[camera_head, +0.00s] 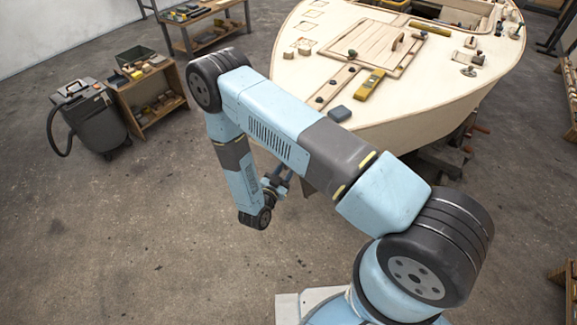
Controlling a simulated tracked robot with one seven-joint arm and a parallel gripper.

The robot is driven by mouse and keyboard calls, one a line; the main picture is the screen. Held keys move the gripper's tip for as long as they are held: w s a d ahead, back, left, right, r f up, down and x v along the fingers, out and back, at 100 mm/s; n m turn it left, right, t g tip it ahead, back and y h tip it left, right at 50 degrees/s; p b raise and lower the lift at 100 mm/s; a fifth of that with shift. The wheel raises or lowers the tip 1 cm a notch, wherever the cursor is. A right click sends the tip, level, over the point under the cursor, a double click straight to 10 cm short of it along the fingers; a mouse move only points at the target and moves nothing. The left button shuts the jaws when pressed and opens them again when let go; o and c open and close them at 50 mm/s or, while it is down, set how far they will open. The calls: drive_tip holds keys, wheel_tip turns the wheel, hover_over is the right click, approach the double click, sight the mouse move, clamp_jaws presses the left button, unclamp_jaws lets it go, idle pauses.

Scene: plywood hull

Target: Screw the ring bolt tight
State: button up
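I cannot single out the ring bolt for certain. Several small dark fittings sit on the pale plywood hull's deck (440,85), too small to tell apart. One greyish fitting (468,71) lies on the right part of the deck. My gripper (281,183) hangs low in front of the hull, beside my wrist and partly hidden behind my arm. It is below deck level in the picture and apart from the deck fittings. Its fingers are too small and covered to tell whether they are open or shut.
A yellow level (370,84) and a grey-blue block (339,114) lie near the hull's front edge. A hatch panel (372,46) lies behind them. A dark vacuum cleaner (92,118) and a wooden shelf (157,100) stand at left. The floor at lower left is clear.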

drive_tip(key=shift+x, duration=1.45)
drive_tip(key=shift+c, duration=0.3)
drive_tip(key=shift+s+d, duration=0.1)
clamp_jaws()
